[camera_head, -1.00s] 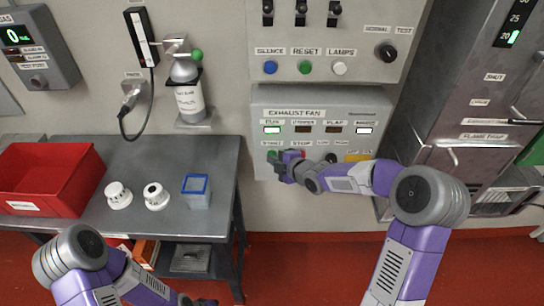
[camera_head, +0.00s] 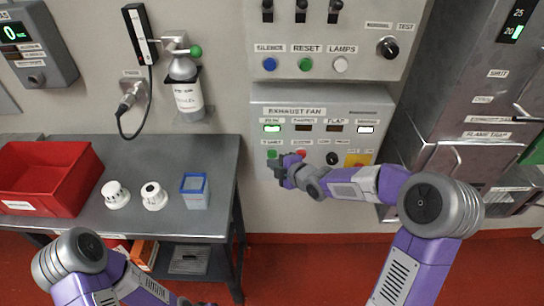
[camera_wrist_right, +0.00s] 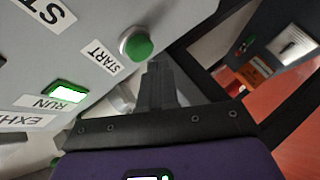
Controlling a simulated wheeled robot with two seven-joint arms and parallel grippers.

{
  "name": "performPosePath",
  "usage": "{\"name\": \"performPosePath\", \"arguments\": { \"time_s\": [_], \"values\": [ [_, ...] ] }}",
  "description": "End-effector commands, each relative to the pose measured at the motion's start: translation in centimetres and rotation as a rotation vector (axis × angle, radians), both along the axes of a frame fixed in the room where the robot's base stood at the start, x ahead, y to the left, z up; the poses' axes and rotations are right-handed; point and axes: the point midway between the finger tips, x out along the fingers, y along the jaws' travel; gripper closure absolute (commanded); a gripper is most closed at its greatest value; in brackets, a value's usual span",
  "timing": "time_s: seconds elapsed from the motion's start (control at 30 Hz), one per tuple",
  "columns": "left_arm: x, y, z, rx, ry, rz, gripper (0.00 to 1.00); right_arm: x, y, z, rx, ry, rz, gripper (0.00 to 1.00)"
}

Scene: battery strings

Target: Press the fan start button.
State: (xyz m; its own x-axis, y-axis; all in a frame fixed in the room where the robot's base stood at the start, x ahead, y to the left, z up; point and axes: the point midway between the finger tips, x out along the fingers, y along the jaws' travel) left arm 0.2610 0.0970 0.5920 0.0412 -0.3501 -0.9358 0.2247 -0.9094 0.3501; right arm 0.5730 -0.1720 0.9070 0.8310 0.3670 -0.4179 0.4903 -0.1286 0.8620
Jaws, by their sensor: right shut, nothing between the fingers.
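The exhaust fan panel (camera_head: 345,108) is on the wall in the head view. Its green start button (camera_head: 271,154) shows at the lower left of the panel, and the red stop button (camera_head: 301,153) is to its right. My right gripper (camera_head: 279,166) is shut and empty, just below the green button. In the right wrist view the green button (camera_wrist_right: 137,46) sits beside the START label (camera_wrist_right: 101,56). The shut fingertips (camera_wrist_right: 154,72) point up just below and right of it, seemingly apart from it. Only a dark bit of my left gripper (camera_head: 203,303) shows at the bottom edge.
The green RUN lamp (camera_head: 272,128) is lit, and it also shows in the right wrist view (camera_wrist_right: 67,92). A black knob (camera_head: 332,158) and a yellow plate (camera_head: 358,159) are further right. A grey table (camera_head: 140,222) with a red bin (camera_head: 52,190) stands left.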

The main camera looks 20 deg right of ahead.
Motion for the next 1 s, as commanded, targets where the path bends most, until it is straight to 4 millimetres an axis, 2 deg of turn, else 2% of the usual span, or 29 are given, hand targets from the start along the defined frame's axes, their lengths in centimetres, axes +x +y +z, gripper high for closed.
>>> {"name": "performPosePath", "arguments": {
  "time_s": [0.53, 1.0],
  "values": [
    [0.0, 0.0, -3.0, 0.0, 0.0, 0.0, 1.0, -4.5, 1.3, -0.1, -0.001, -0.001, 0.002, 1.0],
    [0.0, 0.0, -3.0, 0.0, 0.0, 0.0, 1.0, -4.8, 1.4, 0.0, 0.0, 0.001, 0.001, 1.0]
  ]
}}
